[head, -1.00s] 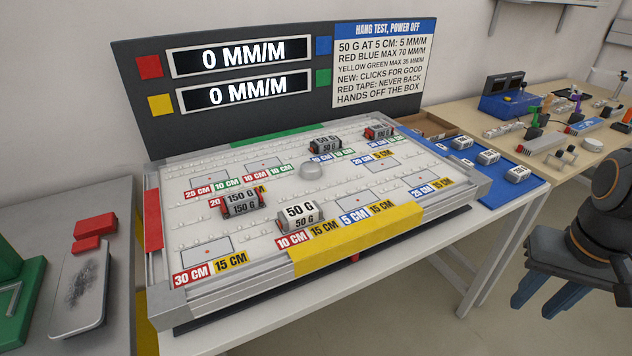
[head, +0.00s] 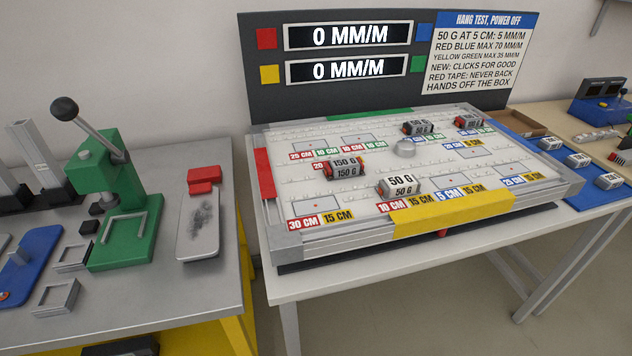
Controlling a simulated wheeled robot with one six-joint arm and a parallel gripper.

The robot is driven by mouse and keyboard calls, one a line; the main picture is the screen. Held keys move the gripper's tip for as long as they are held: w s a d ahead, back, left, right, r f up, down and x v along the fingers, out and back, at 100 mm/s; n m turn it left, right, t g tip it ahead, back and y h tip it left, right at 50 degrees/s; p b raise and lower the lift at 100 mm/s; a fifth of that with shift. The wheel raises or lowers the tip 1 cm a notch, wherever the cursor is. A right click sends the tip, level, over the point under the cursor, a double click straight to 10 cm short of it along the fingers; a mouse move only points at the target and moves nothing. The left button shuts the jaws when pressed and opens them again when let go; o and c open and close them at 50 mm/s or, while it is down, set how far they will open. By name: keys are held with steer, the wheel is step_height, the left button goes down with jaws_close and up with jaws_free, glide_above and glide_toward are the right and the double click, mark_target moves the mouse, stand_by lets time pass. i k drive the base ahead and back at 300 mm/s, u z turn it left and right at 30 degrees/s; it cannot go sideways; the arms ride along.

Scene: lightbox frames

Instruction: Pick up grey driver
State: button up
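I cannot make out a grey driver in the head view. My gripper is not in this view, so its state is hidden from me.
A white test box (head: 380,236) with labelled weights (head: 400,186) stands on the middle table, before a display board (head: 345,100). Blue mat (head: 585,190) lies right.

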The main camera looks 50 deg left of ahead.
mark_target(342, 167)
steer(key=k, duration=0.15)
steer(key=u, duration=0.95)
